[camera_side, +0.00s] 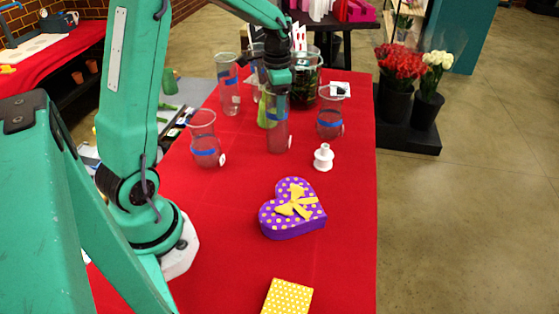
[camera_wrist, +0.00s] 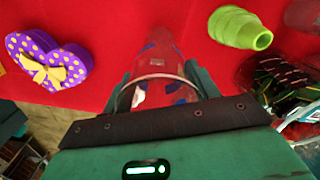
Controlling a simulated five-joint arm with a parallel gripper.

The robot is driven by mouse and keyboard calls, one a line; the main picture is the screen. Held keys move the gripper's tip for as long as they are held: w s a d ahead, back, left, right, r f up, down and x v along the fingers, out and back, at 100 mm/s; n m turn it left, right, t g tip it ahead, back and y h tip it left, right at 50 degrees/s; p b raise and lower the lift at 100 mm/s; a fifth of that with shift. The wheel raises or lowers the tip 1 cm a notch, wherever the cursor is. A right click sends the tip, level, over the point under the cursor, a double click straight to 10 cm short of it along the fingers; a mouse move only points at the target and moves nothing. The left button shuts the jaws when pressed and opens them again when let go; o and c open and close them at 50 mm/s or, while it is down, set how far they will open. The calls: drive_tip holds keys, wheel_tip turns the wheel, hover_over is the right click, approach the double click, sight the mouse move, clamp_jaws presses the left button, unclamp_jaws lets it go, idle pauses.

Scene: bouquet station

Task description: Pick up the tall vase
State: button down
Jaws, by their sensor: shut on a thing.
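The tall clear vase (camera_side: 278,138) with blue tape stands upright on the red cloth or just over it; I cannot tell whether its base touches. My gripper (camera_side: 276,88) points down from above and is shut on the vase's upper part. In the wrist view the vase (camera_wrist: 158,62) sits between the two green fingers of my gripper (camera_wrist: 158,82), its round rim facing the camera. The vase's far end blurs into the red cloth there.
Close around stand a green vase (camera_side: 263,113), a clear vase (camera_side: 205,142) at left, another (camera_side: 330,120) at right and a taller one (camera_side: 230,88) behind. A white spool (camera_side: 323,157) and purple heart box (camera_side: 292,210) are in front. The cloth between heart box and yellow box (camera_side: 287,298) is clear.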

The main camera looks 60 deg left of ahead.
drive_tip(key=shift+r, duration=0.15)
drive_tip(key=s+d+r, duration=0.2)
drive_tip(key=d+r, duration=0.8)
drive_tip(key=d, duration=0.1)
drive_tip(key=shift+d+r, duration=0.25)
drive_tip(key=shift+r, duration=0.1)
idle(0.7)
